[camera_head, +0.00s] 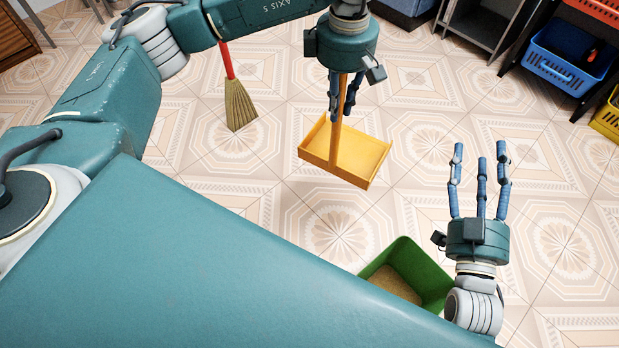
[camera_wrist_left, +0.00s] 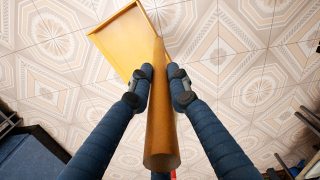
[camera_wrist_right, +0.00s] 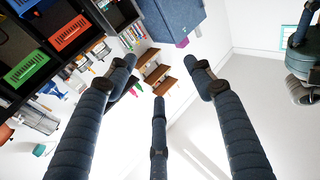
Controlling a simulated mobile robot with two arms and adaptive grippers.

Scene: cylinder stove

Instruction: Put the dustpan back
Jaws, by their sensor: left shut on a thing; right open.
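An orange-yellow dustpan (camera_head: 352,157) with a long upright wooden handle hangs under my left gripper (camera_head: 343,97) in the head view. The left fingers are shut around the handle. In the left wrist view the handle (camera_wrist_left: 163,130) runs between the fingers (camera_wrist_left: 160,75) and the pan (camera_wrist_left: 122,42) shows beyond it. I cannot tell for sure whether the pan touches the floor. My right gripper (camera_head: 480,170) is open and empty at the lower right of the head view; its spread fingers (camera_wrist_right: 160,80) show in the right wrist view.
A broom with a red handle and straw bristles (camera_head: 238,105) shows left of the dustpan, partly hidden by my arm. A green bin (camera_head: 436,272) with brown contents stands near my body. Shelves with a blue basket (camera_head: 560,72) are at upper right. Tiled floor between is clear.

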